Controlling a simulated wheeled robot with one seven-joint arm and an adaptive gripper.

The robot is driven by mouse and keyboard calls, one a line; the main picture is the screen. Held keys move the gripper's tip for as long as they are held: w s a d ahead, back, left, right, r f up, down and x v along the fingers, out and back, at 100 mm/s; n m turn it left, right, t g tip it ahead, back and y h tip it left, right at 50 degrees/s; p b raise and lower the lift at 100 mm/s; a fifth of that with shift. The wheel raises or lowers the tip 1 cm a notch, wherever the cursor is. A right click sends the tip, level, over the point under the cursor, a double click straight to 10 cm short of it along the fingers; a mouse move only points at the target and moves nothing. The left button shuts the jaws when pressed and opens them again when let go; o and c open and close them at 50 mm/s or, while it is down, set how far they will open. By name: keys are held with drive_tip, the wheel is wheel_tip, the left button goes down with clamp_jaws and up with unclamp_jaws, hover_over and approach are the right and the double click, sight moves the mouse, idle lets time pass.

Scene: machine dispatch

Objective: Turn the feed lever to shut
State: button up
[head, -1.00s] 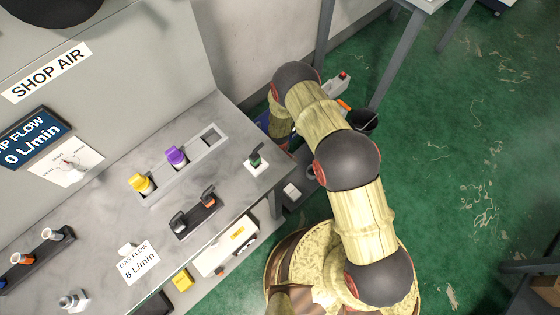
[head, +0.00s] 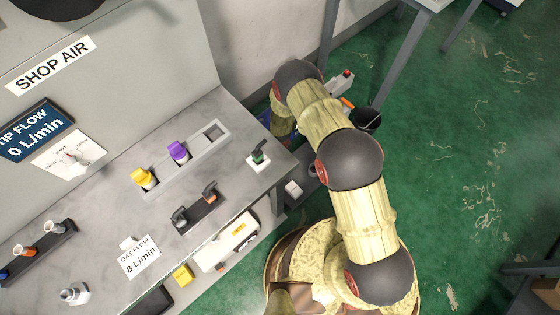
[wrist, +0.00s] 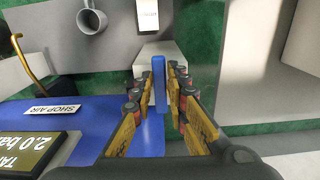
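In the wrist view a blue upright bar (wrist: 158,82), possibly the feed lever's handle, stands between the fingers of my gripper (wrist: 162,85). A narrow gap seems to show on its right side, so the fingers look open around it. A pale block (wrist: 148,52) is just behind the bar. No label naming the feed lever is readable. In the head view my arm (head: 345,160) reaches down beside the bench, and my gripper is out of sight.
The grey bench (head: 110,215) holds yellow (head: 143,178) and purple (head: 178,151) knobbed parts in a rack. A "TIP FLOW" display (head: 35,130) reads 0 L/min; a "GAS FLOW" card (head: 140,257) reads 8 L/min.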

drive_tip(key=o, duration=0.4)
drive_tip(key=shift+c, duration=0.2)
wheel_tip(320, 180, up, 12)
idle(0.5)
idle(0.5)
drive_tip(key=s+d+m+g, duration=0.1)
drive_tip(key=s+d+g, duration=0.15)
drive_tip(key=s, duration=0.45)
drive_tip(key=s+d+r+m+t, duration=0.2)
drive_tip(key=s+d+r, duration=0.3)
drive_tip(key=r, duration=1.4)
drive_tip(key=s+d+r+m+t+p, duration=0.1)
drive_tip(key=s+d+r, duration=0.4)
drive_tip(key=r, duration=1.5)
drive_tip(key=s+d+r+m+t, duration=0.4)
drive_tip(key=s+d+r+t, duration=0.1)
drive_tip(key=r, duration=1.4)
drive_tip(key=shift+s+d+r, duration=0.15)
drive_tip(key=shift+s+d, duration=0.05)
drive_tip(key=shift+d, duration=0.3)
